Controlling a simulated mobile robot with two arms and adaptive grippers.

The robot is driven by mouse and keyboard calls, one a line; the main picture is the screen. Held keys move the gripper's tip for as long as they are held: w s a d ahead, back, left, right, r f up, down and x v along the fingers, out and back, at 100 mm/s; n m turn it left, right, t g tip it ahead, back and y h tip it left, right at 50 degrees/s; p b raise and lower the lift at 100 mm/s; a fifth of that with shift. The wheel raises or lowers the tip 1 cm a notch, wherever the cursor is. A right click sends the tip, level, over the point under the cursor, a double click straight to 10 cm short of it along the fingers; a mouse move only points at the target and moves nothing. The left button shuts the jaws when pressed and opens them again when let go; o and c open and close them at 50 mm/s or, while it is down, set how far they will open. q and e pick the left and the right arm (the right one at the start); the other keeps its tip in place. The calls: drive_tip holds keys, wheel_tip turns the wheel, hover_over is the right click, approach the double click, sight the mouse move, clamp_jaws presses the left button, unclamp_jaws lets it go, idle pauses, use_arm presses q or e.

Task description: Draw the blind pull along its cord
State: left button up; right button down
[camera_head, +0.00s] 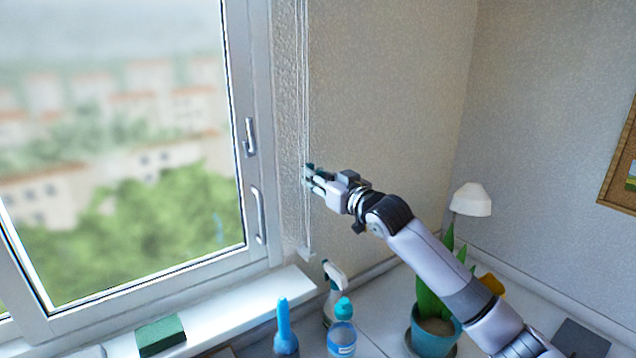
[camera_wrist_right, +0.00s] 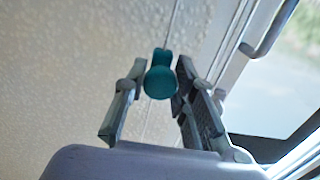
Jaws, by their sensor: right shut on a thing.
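The blind pull (camera_wrist_right: 160,76) is a small teal knob between the fingers of my right gripper (camera_wrist_right: 158,95) in the right wrist view. In the head view my right gripper (camera_head: 314,180) reaches from the lower right to the wall beside the window, and a bit of teal shows at its fingertips. It is shut on the pull. The thin pale cord (camera_head: 306,80) hangs down the wall to the right of the window frame. It also shows above the pull in the right wrist view (camera_wrist_right: 175,22). My left gripper is not in view.
The window frame (camera_head: 258,100) with its handles is left of the cord. A green block (camera_head: 160,335) lies on the sill. A lamp (camera_head: 471,200) is at right.

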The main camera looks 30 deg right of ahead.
wheel_tip(320, 180, up, 8)
drive_tip(key=p, duration=0.4)
drive_tip(key=shift+r, duration=0.15)
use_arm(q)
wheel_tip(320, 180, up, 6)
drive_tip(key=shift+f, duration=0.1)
use_arm(e)
drive_tip(key=c, duration=1.3)
unclamp_jaws()
drive_tip(key=shift+f, duration=0.3)
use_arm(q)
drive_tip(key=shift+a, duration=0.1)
use_arm(e)
drive_tip(key=s+d, duration=0.1)
drive_tip(key=s, duration=1.1)
drive_tip(key=shift+d, duration=0.35)
